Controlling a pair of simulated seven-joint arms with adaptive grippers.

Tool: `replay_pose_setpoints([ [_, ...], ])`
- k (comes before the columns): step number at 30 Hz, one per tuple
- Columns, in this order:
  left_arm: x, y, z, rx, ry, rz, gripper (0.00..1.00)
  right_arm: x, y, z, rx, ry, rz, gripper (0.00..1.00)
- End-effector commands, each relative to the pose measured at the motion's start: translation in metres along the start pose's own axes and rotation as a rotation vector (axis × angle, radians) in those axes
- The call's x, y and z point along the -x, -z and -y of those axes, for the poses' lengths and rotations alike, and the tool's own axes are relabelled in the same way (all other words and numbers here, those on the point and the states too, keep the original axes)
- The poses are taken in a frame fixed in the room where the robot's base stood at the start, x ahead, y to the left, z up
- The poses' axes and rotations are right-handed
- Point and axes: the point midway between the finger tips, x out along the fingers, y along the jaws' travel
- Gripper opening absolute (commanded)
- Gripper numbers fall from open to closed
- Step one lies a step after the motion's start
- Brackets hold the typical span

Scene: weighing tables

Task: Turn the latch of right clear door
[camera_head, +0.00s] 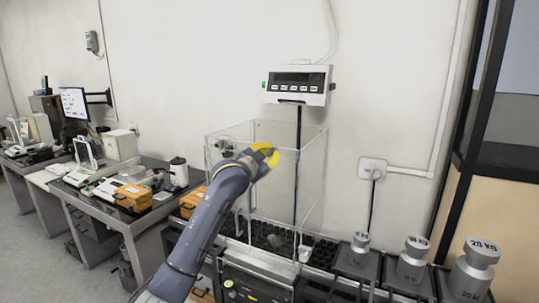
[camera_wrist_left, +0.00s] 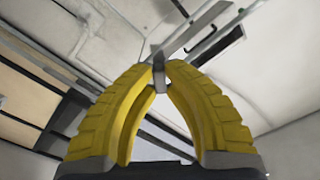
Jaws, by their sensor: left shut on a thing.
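The clear box with its doors (camera_head: 312,185) stands on the weighing table, below the wall display. My left gripper (camera_head: 265,153) is at the upper front of the box, its yellow fingers against or very near the top edge. In the left wrist view my left gripper (camera_wrist_left: 159,68) has its fingertips closed together on a small grey piece (camera_wrist_left: 161,82), which looks like the latch. My arm and fingers hide most of the latch in the head view, so its turn angle cannot be told. My right gripper is not in view.
A scale display (camera_head: 298,86) is above the box on a dark pole. Steel weights (camera_head: 473,272) stand at the right front. A side bench (camera_head: 150,215) with orange boxes and instruments is at the left. The wall right of the box is mostly clear.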

Motion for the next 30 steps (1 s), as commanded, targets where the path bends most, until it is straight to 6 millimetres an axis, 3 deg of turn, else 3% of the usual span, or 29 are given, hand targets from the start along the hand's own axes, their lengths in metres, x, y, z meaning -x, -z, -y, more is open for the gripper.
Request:
replay_pose_setpoints([
  [15, -0.0001, 0.0003, -0.0004, 0.454, -0.001, -0.001, 0.00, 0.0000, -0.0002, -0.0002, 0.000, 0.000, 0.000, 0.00],
  [30, -0.0001, 0.0004, 0.0002, 0.667, 0.000, 0.000, 0.00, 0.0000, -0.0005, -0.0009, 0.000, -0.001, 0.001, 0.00],
])
